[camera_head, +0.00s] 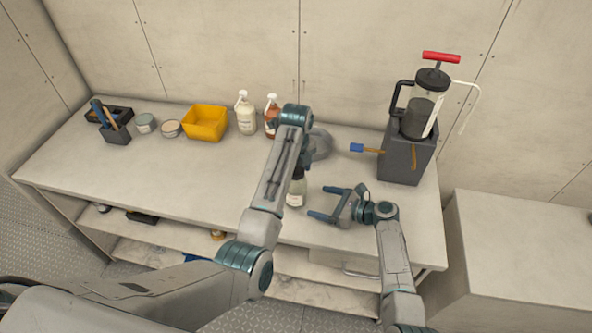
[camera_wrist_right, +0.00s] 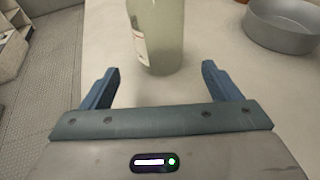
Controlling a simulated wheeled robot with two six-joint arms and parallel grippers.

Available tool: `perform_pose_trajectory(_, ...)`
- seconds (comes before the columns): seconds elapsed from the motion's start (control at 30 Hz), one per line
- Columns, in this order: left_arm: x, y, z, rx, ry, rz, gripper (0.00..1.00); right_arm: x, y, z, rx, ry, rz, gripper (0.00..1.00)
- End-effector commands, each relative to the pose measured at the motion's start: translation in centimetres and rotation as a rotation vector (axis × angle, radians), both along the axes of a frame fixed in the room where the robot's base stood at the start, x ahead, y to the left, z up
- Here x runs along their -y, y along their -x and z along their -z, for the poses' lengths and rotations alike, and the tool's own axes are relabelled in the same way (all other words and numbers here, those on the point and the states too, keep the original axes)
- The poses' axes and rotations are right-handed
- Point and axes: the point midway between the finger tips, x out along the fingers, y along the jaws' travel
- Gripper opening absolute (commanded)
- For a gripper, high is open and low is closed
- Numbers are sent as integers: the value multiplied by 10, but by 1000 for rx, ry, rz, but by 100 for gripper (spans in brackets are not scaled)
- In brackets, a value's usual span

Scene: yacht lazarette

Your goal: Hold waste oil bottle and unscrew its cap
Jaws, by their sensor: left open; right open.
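The waste oil bottle (camera_head: 295,196), pale green and translucent with a white label, stands upright near the front of the bench. My left arm covers its upper part and cap in the head view. My left gripper (camera_head: 301,165) is over the bottle's top, open, mostly hidden behind my own arm. My right gripper (camera_head: 317,201) is open and empty just right of the bottle, its fingers pointing at it. In the right wrist view the bottle (camera_wrist_right: 160,35) stands just beyond and between the open fingertips (camera_wrist_right: 160,72), apart from them; its top is out of frame.
A grey round pan (camera_head: 320,146) sits behind the bottle; it also shows in the right wrist view (camera_wrist_right: 283,25). Behind are a white bottle (camera_head: 246,115), a reddish bottle (camera_head: 271,112) and a yellow bin (camera_head: 204,122). A pump on a dark box (camera_head: 405,160) stands right. The left bench front is clear.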

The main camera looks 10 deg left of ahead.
Motion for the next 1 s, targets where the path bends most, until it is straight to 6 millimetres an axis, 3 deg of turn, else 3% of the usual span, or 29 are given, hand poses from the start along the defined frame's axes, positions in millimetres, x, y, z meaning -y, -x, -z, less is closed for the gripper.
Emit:
perform_pose_trajectory(0.5, 0, 0, 0, 0, 0, 0, 70, -67, -21, 20, 0, 1, -2, 83)
perform_pose_trajectory(1.0, 0, 0, 0, 0, 0, 0, 70, -81, -25, 26, 2, 3, 0, 83)
